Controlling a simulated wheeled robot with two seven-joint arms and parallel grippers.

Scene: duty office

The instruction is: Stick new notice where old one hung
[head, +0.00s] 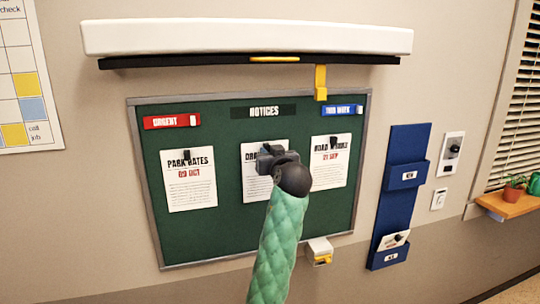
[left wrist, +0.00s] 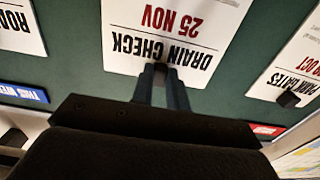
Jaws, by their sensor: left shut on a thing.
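The white "DRAIN CHECK 25 NOV" notice (head: 257,182) is at the middle of the green notice board (head: 240,232), between two other notices. It shows upside down in the left wrist view (left wrist: 160,32). My left gripper (head: 275,157) is shut at its top edge, with a small dark piece between the fingertips (left wrist: 160,72). The notice looks flat and close to the board; I cannot tell whether it touches. My gripper and arm hide its right part in the head view. My right gripper is not in view.
The "PARK GATES" notice (head: 189,180) hangs left, the "ROAD" notice (head: 331,162) right, each with a black clip. A white lamp-like bar (head: 245,38) juts out above, with a yellow tab (head: 320,82) hanging below. A blue wall pocket (head: 405,180) holds a paper (head: 393,240).

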